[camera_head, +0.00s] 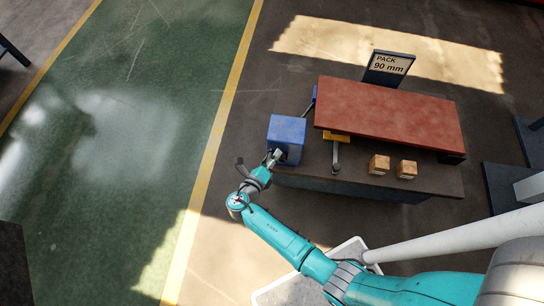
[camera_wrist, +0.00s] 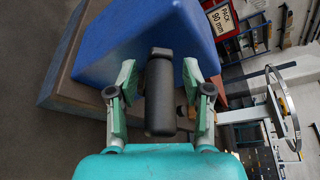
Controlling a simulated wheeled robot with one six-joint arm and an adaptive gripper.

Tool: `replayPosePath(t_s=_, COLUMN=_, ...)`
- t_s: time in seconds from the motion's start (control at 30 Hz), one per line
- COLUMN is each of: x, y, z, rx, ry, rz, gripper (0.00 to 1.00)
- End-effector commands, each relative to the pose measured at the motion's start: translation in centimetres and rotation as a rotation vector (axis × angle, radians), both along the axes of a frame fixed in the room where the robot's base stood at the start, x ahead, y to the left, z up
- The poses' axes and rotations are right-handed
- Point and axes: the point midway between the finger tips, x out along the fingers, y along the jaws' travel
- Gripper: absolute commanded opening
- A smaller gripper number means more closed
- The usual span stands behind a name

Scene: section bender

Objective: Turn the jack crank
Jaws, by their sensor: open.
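The blue box of the jack (camera_head: 286,130) stands at the left end of the dark bench. In the wrist view the blue box (camera_wrist: 130,35) fills the upper middle. A dark cylindrical grip (camera_wrist: 160,100), which looks like the crank handle, sticks out from it toward my camera. My gripper (camera_wrist: 159,82) is open, with one green finger on each side of this grip and visible gaps between. In the head view my gripper (camera_head: 275,157) is at the near left face of the blue box and hides the grip. The crank's arm cannot be made out.
A long red beam (camera_head: 390,112) lies over the bench (camera_head: 430,181). A yellow piece with a grey lever (camera_head: 336,157) sits at its near edge. Two small wooden blocks (camera_head: 379,164) lie to the right. A "PACK 90 mm" sign (camera_head: 388,66) stands behind. The green floor at left is clear.

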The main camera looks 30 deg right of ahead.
Motion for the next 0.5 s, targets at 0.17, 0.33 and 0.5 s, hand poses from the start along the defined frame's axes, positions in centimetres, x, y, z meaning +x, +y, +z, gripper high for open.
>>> replayPosePath(t_s=0.17, x=0.00, y=0.02, z=0.00, rx=0.000, ry=0.000, rz=0.000, gripper=0.40)
replayPosePath(t_s=0.33, x=0.00, y=0.03, z=0.03, rx=0.000, ry=0.000, rz=0.000, gripper=0.00)
replayPosePath(t_s=0.5, x=-0.01, y=0.01, z=0.04, rx=-0.003, ry=0.001, rz=-0.001, gripper=0.00)
